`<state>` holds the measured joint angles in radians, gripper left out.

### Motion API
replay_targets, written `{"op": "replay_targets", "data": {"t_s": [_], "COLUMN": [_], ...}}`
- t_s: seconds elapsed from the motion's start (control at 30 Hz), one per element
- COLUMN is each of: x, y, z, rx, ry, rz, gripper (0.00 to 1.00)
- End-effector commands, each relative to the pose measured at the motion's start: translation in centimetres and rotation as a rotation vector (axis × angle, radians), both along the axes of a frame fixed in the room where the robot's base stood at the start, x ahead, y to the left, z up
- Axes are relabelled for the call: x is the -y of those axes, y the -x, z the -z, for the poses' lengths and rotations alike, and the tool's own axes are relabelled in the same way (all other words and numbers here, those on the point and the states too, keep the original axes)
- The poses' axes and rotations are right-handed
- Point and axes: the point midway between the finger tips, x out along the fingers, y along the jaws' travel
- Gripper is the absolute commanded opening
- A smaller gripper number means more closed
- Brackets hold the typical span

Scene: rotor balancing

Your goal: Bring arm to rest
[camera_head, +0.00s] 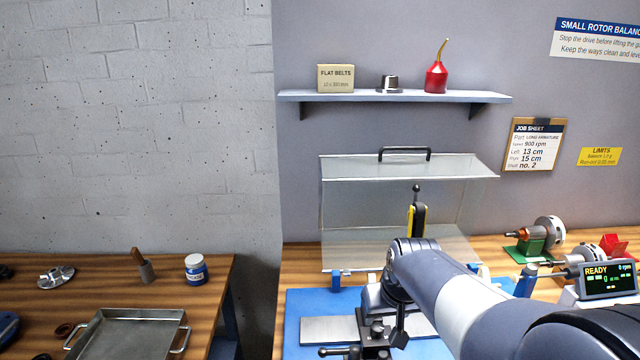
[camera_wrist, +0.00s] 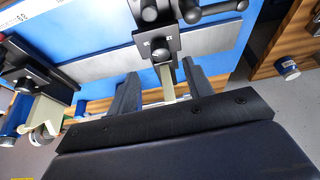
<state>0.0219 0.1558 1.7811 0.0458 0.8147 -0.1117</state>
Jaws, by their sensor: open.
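My arm (camera_head: 465,300) reaches from the lower right over the blue balancing machine bed (camera_head: 300,300) in the head view. My gripper is hidden or not clearly made out there. In the wrist view my gripper (camera_wrist: 160,88) has its two dark fingers apart, with nothing gripped between them. A pale post under a dark clamp block (camera_wrist: 158,46) shows between the fingers, beyond them; I cannot tell how close it is. The grey rail (camera_wrist: 100,70) of the bed runs across behind the fingers.
A clear guard (camera_head: 345,205) with a black handle stands behind my arm. The readout (camera_head: 608,281) shows READY, 0 rpm. A rotor on a green stand (camera_head: 535,246) is at the right. The left bench holds a metal tray (camera_head: 125,335) and a blue-and-white jar (camera_head: 196,270).

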Motion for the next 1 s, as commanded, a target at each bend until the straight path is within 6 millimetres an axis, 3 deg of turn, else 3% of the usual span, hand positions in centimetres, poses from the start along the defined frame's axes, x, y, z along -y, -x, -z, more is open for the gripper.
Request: {"op": "replay_targets", "data": {"t_s": [0.2, 0.43, 1.0], "x": [-0.1, -0.2, -0.2], "y": [-1.4, -2.6, -2.6], "z": [3.6, 6.5, 6.3], "rx": [-0.004, -0.003, -0.001], "ry": [-0.001, 0.000, 0.000], "rz": [0.000, 0.000, 0.057], "gripper": [0.49, 0.49, 0.49]}}
